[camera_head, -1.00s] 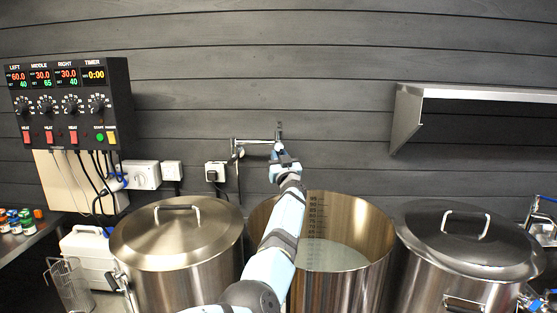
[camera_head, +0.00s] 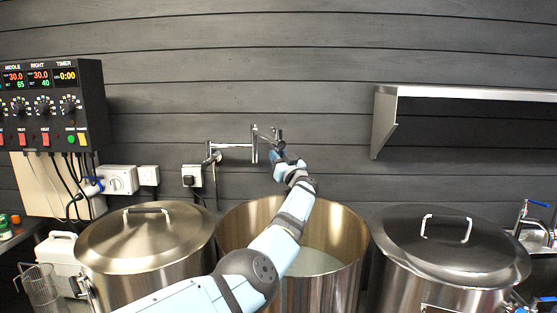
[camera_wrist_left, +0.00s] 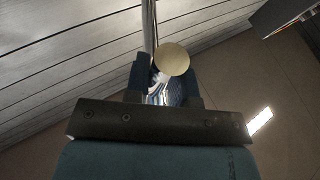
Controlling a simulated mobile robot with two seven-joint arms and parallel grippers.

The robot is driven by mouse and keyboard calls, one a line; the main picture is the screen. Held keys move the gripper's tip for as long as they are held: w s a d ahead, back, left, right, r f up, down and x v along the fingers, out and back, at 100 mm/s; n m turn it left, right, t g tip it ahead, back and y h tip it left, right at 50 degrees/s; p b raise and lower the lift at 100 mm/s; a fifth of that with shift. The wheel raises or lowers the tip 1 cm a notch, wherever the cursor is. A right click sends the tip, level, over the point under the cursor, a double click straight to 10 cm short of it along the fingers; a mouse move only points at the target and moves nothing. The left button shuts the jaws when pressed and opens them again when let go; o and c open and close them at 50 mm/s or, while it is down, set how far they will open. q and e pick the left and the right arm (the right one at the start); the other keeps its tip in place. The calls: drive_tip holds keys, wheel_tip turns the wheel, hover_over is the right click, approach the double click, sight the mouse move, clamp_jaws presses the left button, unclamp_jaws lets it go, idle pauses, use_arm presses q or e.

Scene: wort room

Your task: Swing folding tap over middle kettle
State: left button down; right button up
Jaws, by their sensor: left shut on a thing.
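The metal folding tap (camera_head: 235,146) is fixed to the back wall, above and behind the middle kettle (camera_head: 348,238). Its first section runs right to an upright joint, and its outer part reaches a little further right to my left gripper (camera_head: 279,157). That gripper is shut on the tap's outer end, above the kettle's back rim. In the left wrist view, the fingers (camera_wrist_left: 165,92) close around a shiny metal part below a pale round disc (camera_wrist_left: 172,59). The middle kettle is open with liquid inside; my arm hides part of it. My right gripper is out of view.
Lidded kettles stand at left (camera_head: 146,238) and right (camera_head: 450,245) of the middle one. A control panel (camera_head: 50,105) and sockets (camera_head: 192,177) are on the wall at left. A metal shelf (camera_head: 385,122) juts out at upper right. Wall above the tap is clear.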

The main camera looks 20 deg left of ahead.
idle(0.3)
use_arm(q)
drive_tip(key=c, duration=1)
unclamp_jaws()
drive_tip(key=shift+f, duration=0.15)
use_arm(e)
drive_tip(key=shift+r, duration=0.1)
